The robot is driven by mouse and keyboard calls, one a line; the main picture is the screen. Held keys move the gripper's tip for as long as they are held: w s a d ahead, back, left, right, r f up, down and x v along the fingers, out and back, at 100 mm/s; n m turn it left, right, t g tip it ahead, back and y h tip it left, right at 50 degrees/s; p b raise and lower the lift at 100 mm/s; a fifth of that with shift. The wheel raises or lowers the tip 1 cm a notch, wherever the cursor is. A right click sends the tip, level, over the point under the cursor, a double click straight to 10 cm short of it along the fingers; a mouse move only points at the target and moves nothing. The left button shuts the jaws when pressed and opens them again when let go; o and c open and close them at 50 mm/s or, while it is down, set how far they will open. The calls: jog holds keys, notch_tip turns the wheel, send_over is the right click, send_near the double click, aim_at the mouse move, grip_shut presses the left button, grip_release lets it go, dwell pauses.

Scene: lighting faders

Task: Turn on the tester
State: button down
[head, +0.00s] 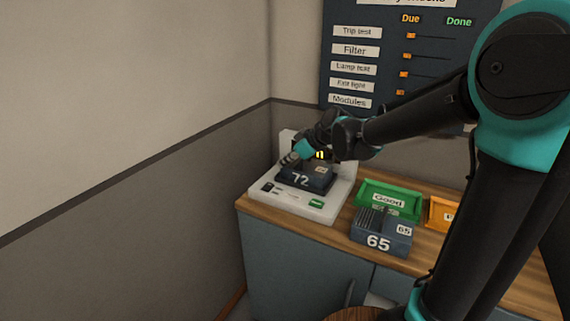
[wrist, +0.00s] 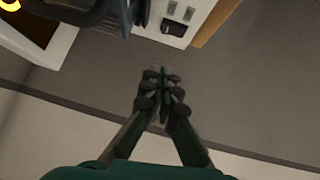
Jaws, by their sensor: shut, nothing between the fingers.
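The tester (head: 290,207) is a white unit on the left end of the wooden counter. A dark module marked 72 (head: 301,181) sits on it, and a dark screen (head: 321,155) with yellow marks is partly hidden behind my arm. A small black switch (head: 267,188) is at the tester's front left, and a green label (head: 316,204) is at its front right. The wrist view shows the tester's edge with a black switch (wrist: 175,28) at the top. My gripper (head: 287,159) is shut and empty beside the module's left side; its fingertips (wrist: 162,73) are apart from the switch.
A second module marked 65 (head: 380,241) stands on the counter to the right, in front of a green Good tray (head: 375,193). An orange tray (head: 440,213) is partly behind my arm. A wall board (head: 380,58) hangs behind. The left wall is close.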

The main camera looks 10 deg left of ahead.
aim_at(265, 184)
jog(key=x, duration=0.7)
jog(key=shift+w+a, duration=0.1)
jog(key=shift+a, duration=0.05)
notch_tip(265, 184, down, 2)
jog(key=shift+w+f, duration=0.15)
jog(key=shift+f, duration=0.85)
jog(key=shift+w+f, duration=0.15)
jog(key=shift+f, duration=0.1)
jog(key=shift+s+a+r, duration=0.1)
jog(key=shift+s+r, duration=0.15)
jog(key=shift+s, duration=0.5)
